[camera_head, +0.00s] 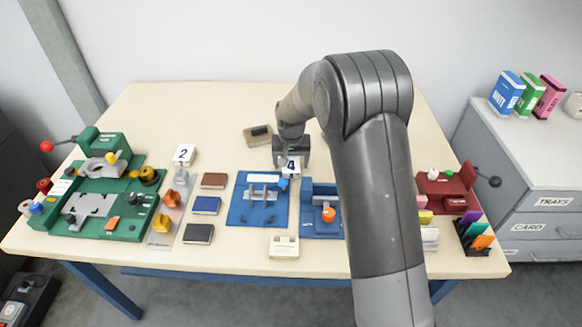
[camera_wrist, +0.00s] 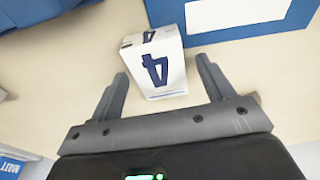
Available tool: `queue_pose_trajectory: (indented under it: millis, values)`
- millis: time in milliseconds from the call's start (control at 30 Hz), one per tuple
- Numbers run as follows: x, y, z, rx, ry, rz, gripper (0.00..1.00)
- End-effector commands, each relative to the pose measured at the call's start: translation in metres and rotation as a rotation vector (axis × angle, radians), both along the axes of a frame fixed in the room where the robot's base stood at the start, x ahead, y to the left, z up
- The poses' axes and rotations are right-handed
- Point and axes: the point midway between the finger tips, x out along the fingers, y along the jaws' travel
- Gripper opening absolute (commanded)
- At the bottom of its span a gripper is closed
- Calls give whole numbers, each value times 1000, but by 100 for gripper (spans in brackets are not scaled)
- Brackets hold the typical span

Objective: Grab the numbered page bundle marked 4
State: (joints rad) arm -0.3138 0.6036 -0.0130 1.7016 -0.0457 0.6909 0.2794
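The page bundle marked 4 (camera_head: 291,167) is a small white block with a dark 4 on its face. It stands on the table behind the blue fixture, and it shows large in the wrist view (camera_wrist: 155,72). My gripper (camera_wrist: 162,68) is open, with one finger on each side of the bundle's near part and visible gaps on both sides. In the head view my gripper (camera_head: 291,152) is right behind the bundle and partly hidden by my arm. Another white bundle, marked 2 (camera_head: 184,154), stands farther left.
Blue fixtures (camera_head: 244,213) stand just in front of the bundle. A green machine (camera_head: 125,213) is at left, a red one (camera_head: 445,190) at right. Brown, blue and dark booklets (camera_head: 206,205) lie left of the fixture.

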Motion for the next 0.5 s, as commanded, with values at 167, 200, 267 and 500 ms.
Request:
queue_pose_trajectory:
  millis: [167,200,267,500]
  values:
    - [0,0,0,0,0,0,59]
    - [0,0,0,0,0,0,56]
    - [0,0,0,0,0,0,51]
    - [0,0,0,0,0,0,31]
